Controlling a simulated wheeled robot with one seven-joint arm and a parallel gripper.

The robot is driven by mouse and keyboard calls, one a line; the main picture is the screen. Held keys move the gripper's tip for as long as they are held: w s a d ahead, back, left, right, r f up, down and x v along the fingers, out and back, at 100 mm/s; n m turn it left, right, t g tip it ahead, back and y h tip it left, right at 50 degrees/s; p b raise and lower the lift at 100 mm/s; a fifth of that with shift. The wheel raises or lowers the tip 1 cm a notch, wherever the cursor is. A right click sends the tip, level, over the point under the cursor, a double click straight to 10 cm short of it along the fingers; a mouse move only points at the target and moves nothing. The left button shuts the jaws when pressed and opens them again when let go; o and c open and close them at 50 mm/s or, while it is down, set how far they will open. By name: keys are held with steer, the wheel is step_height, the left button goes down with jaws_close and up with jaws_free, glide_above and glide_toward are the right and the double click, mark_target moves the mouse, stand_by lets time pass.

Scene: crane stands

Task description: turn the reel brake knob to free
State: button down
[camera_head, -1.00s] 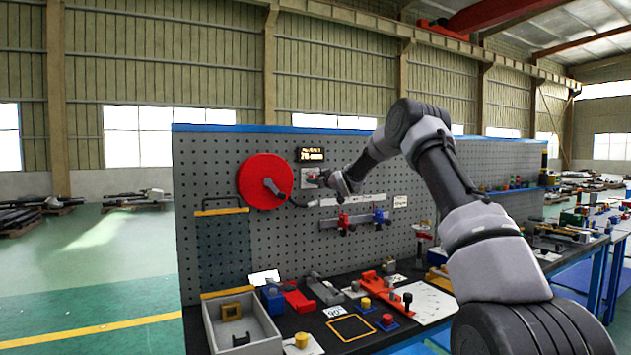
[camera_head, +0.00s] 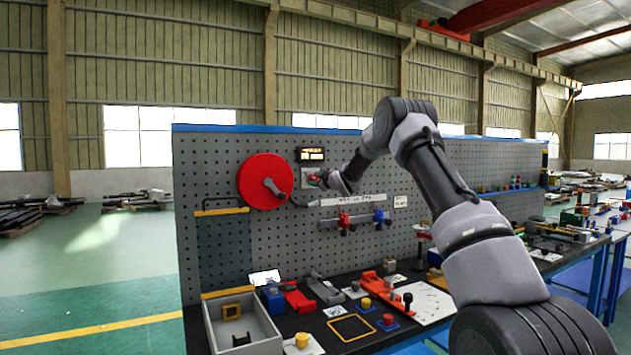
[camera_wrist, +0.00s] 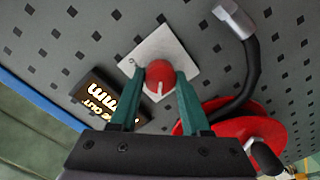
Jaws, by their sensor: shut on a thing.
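The reel brake knob is a red round knob (camera_wrist: 160,78) with a white pointer line, on a square pale plate (camera_wrist: 150,52) on the grey pegboard. In the wrist view the pointer line runs toward the bottom of the picture. My gripper (camera_wrist: 159,73) has its two green fingers shut on the knob, one on each side. In the head view my gripper (camera_head: 321,181) is at the pale plate and mostly hides the knob. The red reel (camera_head: 258,178) with its crank is just left of it.
A small lit display (camera_head: 310,154) is above the plate. Red and blue clamps (camera_head: 362,219) are on a rail below right. The bench below holds a grey bin (camera_head: 272,341) and several parts.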

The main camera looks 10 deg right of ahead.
steer(key=shift+c, duration=1.8)
jaws_free()
steer(key=v, duration=1)
steer(key=shift+s, duration=0.4)
steer(key=shift+d, duration=0.15)
